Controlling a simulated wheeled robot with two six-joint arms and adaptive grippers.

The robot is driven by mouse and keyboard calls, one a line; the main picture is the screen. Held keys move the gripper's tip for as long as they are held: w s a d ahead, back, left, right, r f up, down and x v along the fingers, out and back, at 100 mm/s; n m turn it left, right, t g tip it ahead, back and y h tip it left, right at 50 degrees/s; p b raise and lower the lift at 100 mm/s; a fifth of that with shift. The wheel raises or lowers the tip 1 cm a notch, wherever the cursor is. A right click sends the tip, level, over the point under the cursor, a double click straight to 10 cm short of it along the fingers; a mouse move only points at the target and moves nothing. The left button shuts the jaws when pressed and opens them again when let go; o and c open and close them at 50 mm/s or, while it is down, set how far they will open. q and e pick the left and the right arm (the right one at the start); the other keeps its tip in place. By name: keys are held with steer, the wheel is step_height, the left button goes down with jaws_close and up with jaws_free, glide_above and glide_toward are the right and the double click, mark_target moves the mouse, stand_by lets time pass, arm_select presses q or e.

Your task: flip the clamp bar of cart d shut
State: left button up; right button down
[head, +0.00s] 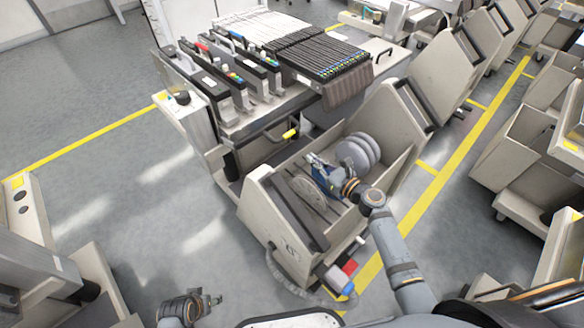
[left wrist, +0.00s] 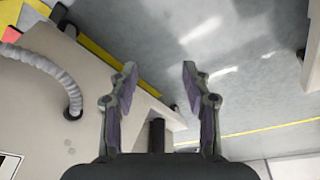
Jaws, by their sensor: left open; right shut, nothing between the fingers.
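The cart (head: 195,118) in the middle of the head view carries a row of feeders and a deep bin. A bar with a yellow grip (head: 290,133) sticks out of the cart's front just above the bin; I take it for the clamp bar, but cannot tell which cart letter this is. My right gripper (head: 314,160) is shut and empty over the bin, below and right of the yellow grip and apart from it. My left gripper (head: 214,300) is low at the bottom of the head view. In the left wrist view its two fingers (left wrist: 160,85) are apart, with nothing between them.
The bin (head: 262,210) holds several grey reels (head: 358,152) beside my right gripper. A red and blue connector (head: 340,278) with a hose hangs at its near corner. More trolleys stand right and lower left. Grey floor left of the cart is clear.

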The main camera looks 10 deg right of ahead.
arm_select(q)
steer(key=d+b, duration=0.1)
steer(key=b, duration=0.3)
steer(key=w+d+b, duration=0.1)
steer(key=b, duration=0.3)
steer(key=shift+w+r+t+h, duration=0.15)
steer(key=shift+r+t+h, duration=0.15)
arm_select(e)
steer(key=shift+t+y, duration=0.6)
steer(key=shift+y, duration=0.3)
steer(key=s+f, duration=0.3)
steer(key=shift+s+a, duration=0.15)
steer(key=shift+s, duration=0.05)
steer(key=shift+w, duration=0.1)
arm_select(q)
steer(key=shift+a+r+p, duration=0.1)
steer(key=shift+r+p, duration=0.25)
steer(key=shift+p, duration=0.05)
arm_select(e)
steer(key=w+a+r, duration=0.4)
steer(key=w+a, duration=0.2)
steer(key=w, duration=0.2)
steer(key=shift+w+r, duration=0.3)
steer(key=shift+r, duration=0.05)
